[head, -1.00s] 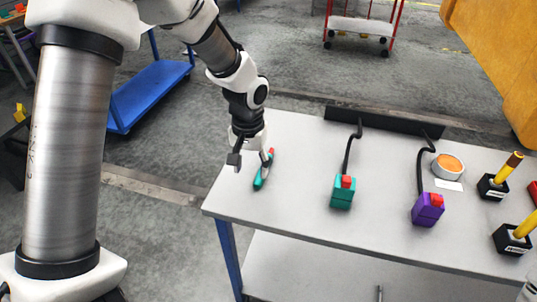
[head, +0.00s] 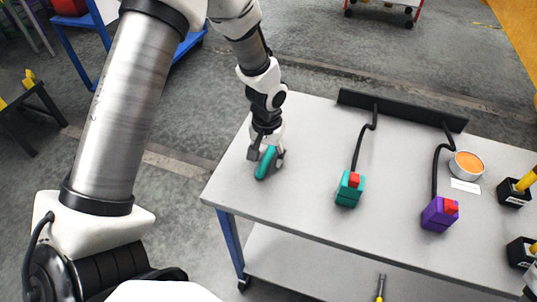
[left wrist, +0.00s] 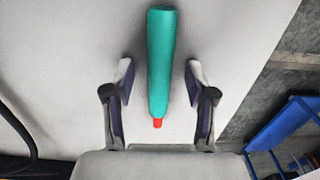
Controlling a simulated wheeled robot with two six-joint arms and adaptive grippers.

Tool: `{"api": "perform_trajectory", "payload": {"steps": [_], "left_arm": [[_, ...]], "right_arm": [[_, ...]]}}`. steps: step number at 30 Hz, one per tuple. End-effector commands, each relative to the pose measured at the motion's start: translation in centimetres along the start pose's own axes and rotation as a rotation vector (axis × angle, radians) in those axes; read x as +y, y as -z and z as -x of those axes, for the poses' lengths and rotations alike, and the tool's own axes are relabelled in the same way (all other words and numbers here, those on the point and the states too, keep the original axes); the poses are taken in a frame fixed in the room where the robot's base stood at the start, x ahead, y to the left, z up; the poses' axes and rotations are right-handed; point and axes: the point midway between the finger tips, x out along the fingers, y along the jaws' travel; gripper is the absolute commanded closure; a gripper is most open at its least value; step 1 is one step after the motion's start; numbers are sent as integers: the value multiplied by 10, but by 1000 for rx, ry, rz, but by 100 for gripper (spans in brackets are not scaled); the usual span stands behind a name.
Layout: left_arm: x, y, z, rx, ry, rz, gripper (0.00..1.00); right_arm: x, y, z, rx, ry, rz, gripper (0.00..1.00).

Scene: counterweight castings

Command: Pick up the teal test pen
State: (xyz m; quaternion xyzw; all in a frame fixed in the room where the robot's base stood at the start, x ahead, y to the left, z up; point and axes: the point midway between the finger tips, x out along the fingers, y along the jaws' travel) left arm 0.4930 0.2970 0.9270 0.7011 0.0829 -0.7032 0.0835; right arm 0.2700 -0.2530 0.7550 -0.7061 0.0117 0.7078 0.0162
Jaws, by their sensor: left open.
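The teal test pen (head: 266,163) lies on the left part of the white table, its upper end hidden by my gripper in the head view. My left gripper (head: 266,158) is low over it, open, with one finger on either side. In the left wrist view the pen (left wrist: 162,62) lies between the two open fingers of the gripper (left wrist: 159,75), with gaps on both sides. Its red tip (left wrist: 157,123) points toward the palm. My right gripper is not in view.
On the white table (head: 300,205) stand a teal box with a red top (head: 349,190) and a purple one (head: 439,213), each with a black cable to a dark rail (head: 400,110). An orange-topped round tin (head: 467,164) and yellow-handled tools in black holders (head: 515,192) stand at right.

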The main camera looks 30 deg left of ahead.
Motion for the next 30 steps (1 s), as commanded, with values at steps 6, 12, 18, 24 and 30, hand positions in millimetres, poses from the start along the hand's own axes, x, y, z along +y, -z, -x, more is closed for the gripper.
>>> {"api": "perform_trajectory", "payload": {"steps": [6,12,18,24,30], "left_arm": [[0,0,0,0,0,0,100],[0,0,0,0,0,0,100],[0,0,2,-1,0,0,100],[1,1,18,0,0,-2,100],[4,3,44,1,0,-2,100]], "right_arm": [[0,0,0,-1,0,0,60],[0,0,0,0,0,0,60],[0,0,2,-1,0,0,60],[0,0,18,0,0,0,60],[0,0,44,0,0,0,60]]}}
